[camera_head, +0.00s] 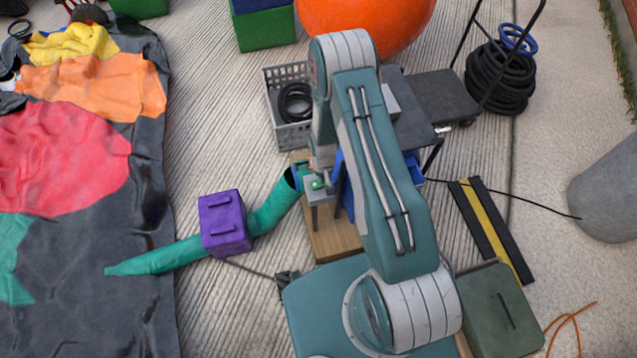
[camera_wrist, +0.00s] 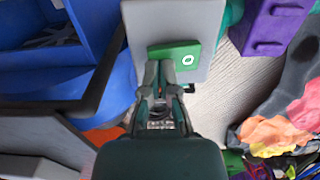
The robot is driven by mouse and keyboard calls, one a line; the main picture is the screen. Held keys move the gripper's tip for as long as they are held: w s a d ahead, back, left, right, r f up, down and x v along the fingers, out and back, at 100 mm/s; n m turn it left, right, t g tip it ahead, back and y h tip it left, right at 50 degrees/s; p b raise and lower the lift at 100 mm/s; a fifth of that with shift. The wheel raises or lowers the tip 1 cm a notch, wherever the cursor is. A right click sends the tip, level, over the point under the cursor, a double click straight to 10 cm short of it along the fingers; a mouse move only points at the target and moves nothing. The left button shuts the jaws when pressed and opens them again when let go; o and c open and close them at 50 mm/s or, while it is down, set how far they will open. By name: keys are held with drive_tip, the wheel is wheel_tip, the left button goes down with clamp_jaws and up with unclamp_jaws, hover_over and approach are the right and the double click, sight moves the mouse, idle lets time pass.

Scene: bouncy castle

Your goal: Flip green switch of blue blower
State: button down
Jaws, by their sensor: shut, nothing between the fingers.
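The green switch (camera_wrist: 192,60) is a rocker with a white ring mark, set on a light grey box (camera_wrist: 205,25). The box also shows in the head view (camera_head: 322,198), beside the blue blower (camera_head: 346,190), which is mostly hidden behind my arm. The blower's blue body (camera_wrist: 118,75) fills the left of the wrist view. My gripper (camera_wrist: 166,72) is shut and empty, with its fingertips at the lower left part of the green switch. I cannot tell whether they touch it. In the head view my gripper hangs just above the box.
A teal tube (camera_head: 270,212) runs left from the blower past a purple block (camera_head: 225,222). A grey crate (camera_head: 290,135) and an orange ball (camera_head: 365,22) stand behind. A dark cart (camera_head: 447,97) is at the right. A deflated castle (camera_head: 80,240) lies at the left.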

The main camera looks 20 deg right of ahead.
drive_tip(key=shift+f, duration=0.25)
drive_tip(key=shift+r, duration=3.55)
drive_tip(key=shift+r, duration=0.1)
